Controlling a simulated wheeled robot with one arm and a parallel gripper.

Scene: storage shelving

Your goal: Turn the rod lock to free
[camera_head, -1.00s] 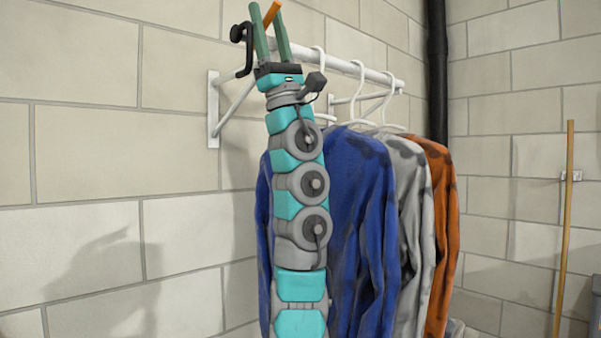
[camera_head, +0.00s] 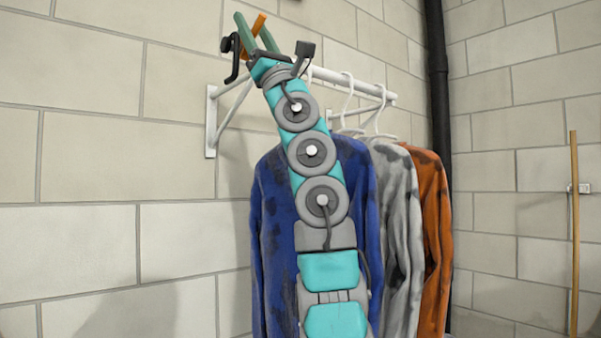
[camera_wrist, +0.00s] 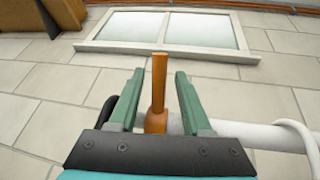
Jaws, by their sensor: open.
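My gripper (camera_head: 252,26) is up at the lock. In the wrist view its two green fingers (camera_wrist: 159,76) are open, one on each side of the lever, with gaps visible on both sides. My gripper and arm partly hide the lock's base and the rail near it.
A black hook (camera_head: 232,57) hangs left of my gripper. A white bracket (camera_head: 211,122) fixes the rail to the wall. Blue (camera_head: 355,180), grey (camera_head: 394,190) and orange (camera_head: 431,220) garments hang close behind and right of my arm. The wall left is clear.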

